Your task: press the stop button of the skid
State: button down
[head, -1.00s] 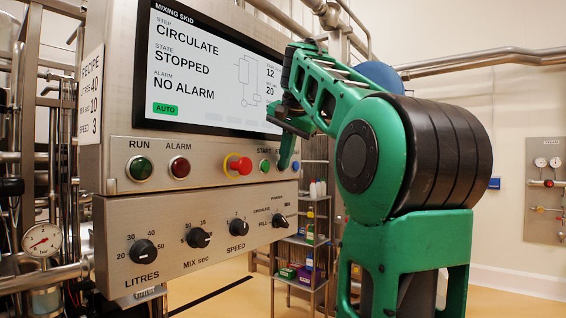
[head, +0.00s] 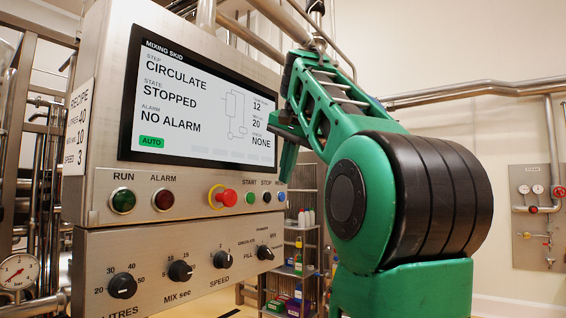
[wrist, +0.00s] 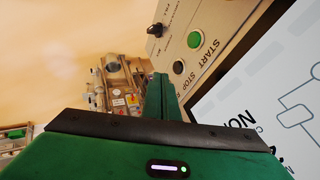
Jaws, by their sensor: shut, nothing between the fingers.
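The stop button (head: 267,197) is a small dark round button under the label STOP, between the green start button (head: 250,198) and the blue reset button (head: 282,196). In the wrist view the stop button (wrist: 179,67) shows just right of my fingertips, with the green start button (wrist: 194,40) above it. My gripper (head: 286,172) is shut and empty. In the head view its tip hangs just above the reset button and partly covers the RESET label. A gap to the panel seems to show, but its depth is unclear.
The skid's screen (head: 205,90) reads CIRCULATE, STOPPED, NO ALARM. A red mushroom button (head: 228,197) with a yellow collar sits left of the start button. Knobs (head: 180,271) stick out below. A shelf rack (head: 300,240) stands behind.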

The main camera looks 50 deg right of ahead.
jog(key=shift+v, duration=2)
jog(key=s+a+f+n+g+y, duration=0.1)
jog(key=s+a+f+n+g, duration=0.15)
jog(key=f, duration=1.05)
jog(key=s+a+f+n+g+y, duration=0.15)
jog(key=a+f, duration=0.25)
jog(key=f, duration=1)
jog(key=s+a+f+n+g+y, duration=0.1)
jog(key=s+a+f+n, duration=0.15)
jog(key=f, duration=1.05)
jog(key=s+a+f+n, duration=0.1)
jog(key=s+a+f, duration=0.2)
jog(key=f, duration=0.3)
jog(key=s+a+f+n+g, duration=0.1)
jog(key=s+a+f+n, duration=0.1)
jog(key=s+a+f, duration=0.2)
notch_tip(320, 180, down, 3)
jog(key=shift+s+a+f+y, duration=0.15)
jog(key=shift+s+a+y, duration=0.05)
jog(key=shift+s+y, duration=0.3)
